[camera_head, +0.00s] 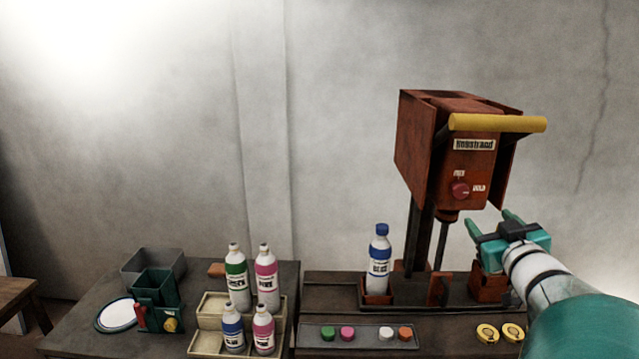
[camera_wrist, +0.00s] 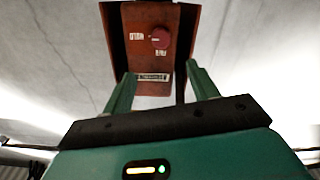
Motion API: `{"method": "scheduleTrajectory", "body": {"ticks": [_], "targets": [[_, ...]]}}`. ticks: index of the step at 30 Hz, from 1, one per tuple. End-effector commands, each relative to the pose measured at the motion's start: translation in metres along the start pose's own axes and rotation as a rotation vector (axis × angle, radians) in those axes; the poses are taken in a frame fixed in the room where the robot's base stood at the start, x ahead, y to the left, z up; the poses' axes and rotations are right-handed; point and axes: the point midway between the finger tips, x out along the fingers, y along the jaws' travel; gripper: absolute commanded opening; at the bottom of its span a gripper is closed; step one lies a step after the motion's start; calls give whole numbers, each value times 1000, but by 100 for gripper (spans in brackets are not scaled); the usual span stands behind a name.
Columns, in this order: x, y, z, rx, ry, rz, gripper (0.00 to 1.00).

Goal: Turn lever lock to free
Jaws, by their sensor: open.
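The lever lock is a round dark red knob (camera_head: 460,190) on the front of a rust-red machine head (camera_head: 430,150). A "FREE" label sits above it and a "HOLD" label to its right. Its pale mark appears to face HOLD. The knob shows upside down in the wrist view (camera_wrist: 160,37), with its pale mark toward the HOLD label. My gripper (camera_head: 490,221) is open and empty, below and right of the knob in the head view and apart from it. In the wrist view, the fingers (camera_wrist: 162,78) spread on either side below the knob.
A yellow bar handle (camera_head: 498,123) juts out above the knob. A blue-capped bottle (camera_head: 379,255) stands left of the machine's post. Several bottles stand in a beige rack (camera_head: 208,310). A tray (camera_head: 372,336) holds coloured caps. A green container (camera_head: 158,287) stands further left.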

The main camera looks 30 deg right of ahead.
Motion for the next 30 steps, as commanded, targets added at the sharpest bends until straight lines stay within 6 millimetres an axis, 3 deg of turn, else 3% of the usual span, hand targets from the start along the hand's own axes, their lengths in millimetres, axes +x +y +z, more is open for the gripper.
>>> {"method": "scheduleTrajectory", "body": {"ticks": [18, 24, 30], "targets": [[115, -5, 0, 0, -1, -4, 59], [137, -5, -1, 0, 0, -3, 59], [140, -5, -1, -1, 0, -3, 59]]}}
